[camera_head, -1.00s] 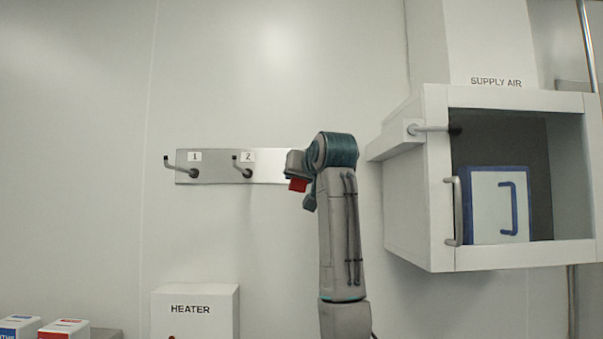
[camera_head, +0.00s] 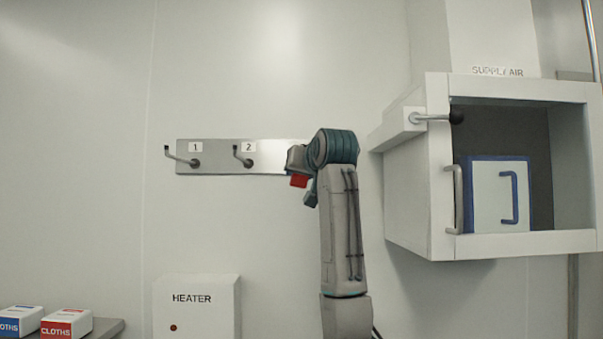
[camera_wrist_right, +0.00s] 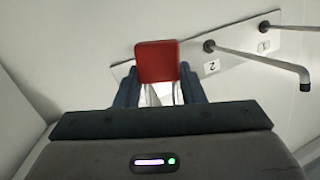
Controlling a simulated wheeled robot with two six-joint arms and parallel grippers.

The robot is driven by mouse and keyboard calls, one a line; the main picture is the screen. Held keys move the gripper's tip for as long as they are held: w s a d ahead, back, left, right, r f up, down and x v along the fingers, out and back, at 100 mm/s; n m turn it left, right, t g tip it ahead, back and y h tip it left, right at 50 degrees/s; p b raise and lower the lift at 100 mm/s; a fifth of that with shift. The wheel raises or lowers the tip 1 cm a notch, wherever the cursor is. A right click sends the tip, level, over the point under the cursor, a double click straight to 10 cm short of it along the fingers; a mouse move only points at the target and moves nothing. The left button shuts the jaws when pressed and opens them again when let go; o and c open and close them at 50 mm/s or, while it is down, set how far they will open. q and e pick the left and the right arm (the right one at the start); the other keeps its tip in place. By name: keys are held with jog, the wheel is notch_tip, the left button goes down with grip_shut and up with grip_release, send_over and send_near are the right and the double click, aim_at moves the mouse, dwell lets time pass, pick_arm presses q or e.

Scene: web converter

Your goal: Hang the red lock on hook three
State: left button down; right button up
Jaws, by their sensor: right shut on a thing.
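The red lock (camera_wrist_right: 157,62) is held between the fingers of my right gripper (camera_wrist_right: 158,92) in the right wrist view. In the head view the red lock (camera_head: 299,181) shows as a small red patch just left of my right wrist, in front of the right end of the hook rail (camera_head: 219,161). Hook 1 (camera_head: 181,157) and hook 2 (camera_head: 241,156) are bare. Hook three and its label are hidden behind my right arm and gripper. I cannot tell whether the lock touches a hook. My left gripper is not in view.
A white supply air box (camera_head: 413,195) with an open front juts from the wall at the right, close to my right arm. A heater box (camera_head: 196,309) is below the rail. Cloth boxes (camera_head: 66,324) sit at the lower left. The wall left of the rail is clear.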

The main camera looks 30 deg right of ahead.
jog(key=o, duration=1.1)
jog(key=shift+o, duration=0.2)
jog(key=b+v, duration=0.5)
jog(key=v, duration=0.5)
jog(key=shift+s, duration=0.4)
jog(key=shift+a+r, duration=0.1)
jog(key=shift+r, duration=0.05)
